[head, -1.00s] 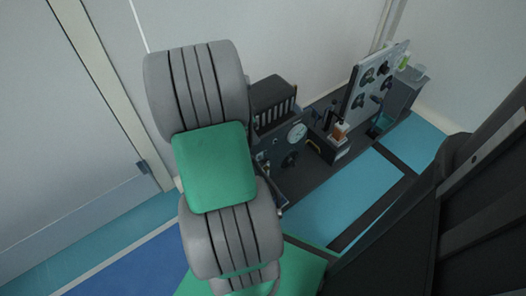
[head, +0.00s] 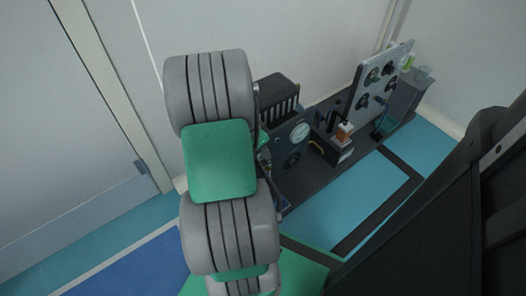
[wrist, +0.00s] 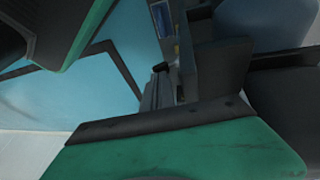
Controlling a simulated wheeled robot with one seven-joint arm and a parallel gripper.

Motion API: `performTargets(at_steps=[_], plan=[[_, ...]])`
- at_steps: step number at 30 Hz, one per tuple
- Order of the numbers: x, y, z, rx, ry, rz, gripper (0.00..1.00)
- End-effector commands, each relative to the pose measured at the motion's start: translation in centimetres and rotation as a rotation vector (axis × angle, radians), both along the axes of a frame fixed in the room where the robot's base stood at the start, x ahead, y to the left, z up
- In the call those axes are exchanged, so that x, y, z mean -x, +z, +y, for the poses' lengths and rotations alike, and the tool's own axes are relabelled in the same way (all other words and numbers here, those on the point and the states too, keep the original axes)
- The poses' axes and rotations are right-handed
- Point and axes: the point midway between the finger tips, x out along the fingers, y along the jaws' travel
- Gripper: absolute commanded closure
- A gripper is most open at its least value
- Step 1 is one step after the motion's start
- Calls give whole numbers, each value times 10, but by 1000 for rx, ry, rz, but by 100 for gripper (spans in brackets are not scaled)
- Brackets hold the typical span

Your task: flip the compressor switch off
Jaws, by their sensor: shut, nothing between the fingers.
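The dark unit with a round white gauge (head: 299,132), which looks like the compressor, stands against the wall in the head view, right behind my grey and green arm. A black ribbed block (head: 276,98) sits at its upper back. I cannot make out the switch or its position; my arm covers the unit's left side. My gripper is hidden behind the arm in the head view.
Right of the unit stand a dark box with an orange-and-white bottle (head: 344,131) and an upright grey panel with black knobs (head: 378,80). Cups stand at the far right end. The blue floor (head: 365,195) in front is open. A door (head: 75,130) is at left.

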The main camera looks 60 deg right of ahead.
Motion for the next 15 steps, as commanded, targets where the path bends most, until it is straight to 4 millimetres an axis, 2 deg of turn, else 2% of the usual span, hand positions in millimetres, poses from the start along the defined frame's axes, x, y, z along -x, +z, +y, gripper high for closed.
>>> performTargets(at_steps=[15], plan=[[3, -1, 2, 23, -1, -45, 100]])
